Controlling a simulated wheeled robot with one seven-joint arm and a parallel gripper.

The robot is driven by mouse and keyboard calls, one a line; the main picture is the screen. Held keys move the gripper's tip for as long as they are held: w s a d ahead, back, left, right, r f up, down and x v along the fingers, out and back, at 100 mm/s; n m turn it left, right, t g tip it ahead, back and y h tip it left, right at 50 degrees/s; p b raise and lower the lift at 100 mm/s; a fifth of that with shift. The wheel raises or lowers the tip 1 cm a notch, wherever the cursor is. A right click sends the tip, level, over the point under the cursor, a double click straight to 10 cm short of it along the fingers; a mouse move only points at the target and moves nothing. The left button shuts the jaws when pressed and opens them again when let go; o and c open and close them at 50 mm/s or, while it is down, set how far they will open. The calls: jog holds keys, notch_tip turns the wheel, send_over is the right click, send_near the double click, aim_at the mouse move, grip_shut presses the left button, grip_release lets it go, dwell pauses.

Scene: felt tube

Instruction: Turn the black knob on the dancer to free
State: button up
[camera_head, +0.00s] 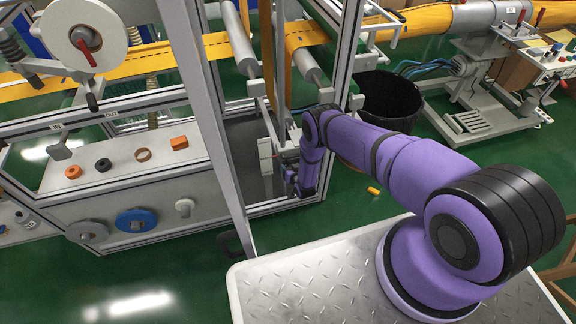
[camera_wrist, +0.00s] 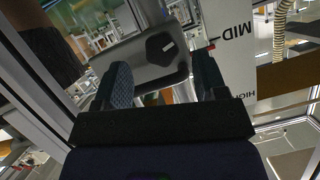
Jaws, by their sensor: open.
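The black knob (camera_wrist: 160,48) shows in the wrist view on a dark grey rounded block, with a small pale mark on its face. It lies between and beyond the two fingertips of my gripper (camera_wrist: 160,72). The fingers are apart with nothing held, and I see no contact with the knob. A white scale plate (camera_wrist: 236,50) lettered MID and HIGH stands to its right, with a small red pointer at its edge. In the head view my gripper (camera_head: 293,180) is low at the machine frame, beside the white plate (camera_head: 265,157). The knob is not discernible there.
Metal frame posts (camera_head: 345,60) stand close around my arm. An orange web (camera_head: 300,38) runs over rollers above. A black bin (camera_head: 388,98) stands behind my arm, and a small yellow piece (camera_head: 374,190) lies on the green floor. A grey diagonal bar (camera_head: 215,130) crosses in front.

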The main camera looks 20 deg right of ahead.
aim_at(287, 164)
jog(key=shift+x, duration=1.85)
jog(key=shift+c, duration=0.3)
jog(key=c, duration=0.9)
jog(key=shift+a, duration=0.1)
